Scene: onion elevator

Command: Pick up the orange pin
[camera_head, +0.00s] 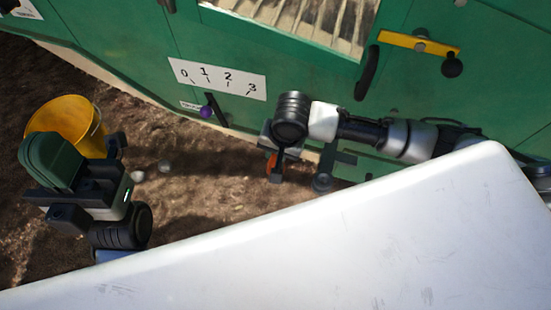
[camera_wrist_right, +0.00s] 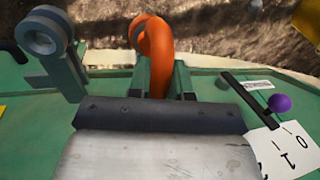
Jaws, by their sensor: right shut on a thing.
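The orange pin (camera_wrist_right: 153,50) has a curved orange top and stands between the fingers of my right gripper (camera_wrist_right: 160,80) in the right wrist view. The right gripper is shut on it. In the head view, the right gripper (camera_head: 277,163) is beside the green machine, and only a small piece of the orange pin (camera_head: 271,165) shows past it. The pin's lower part is hidden by the gripper. My left gripper (camera_head: 90,165) is at the left, near the yellow bucket, and its finger opening is not clear.
A yellow bucket (camera_head: 72,118) stands on the brown soil. A grey ring bracket (camera_wrist_right: 42,38) is close beside the pin. Open soil lies between the grippers.

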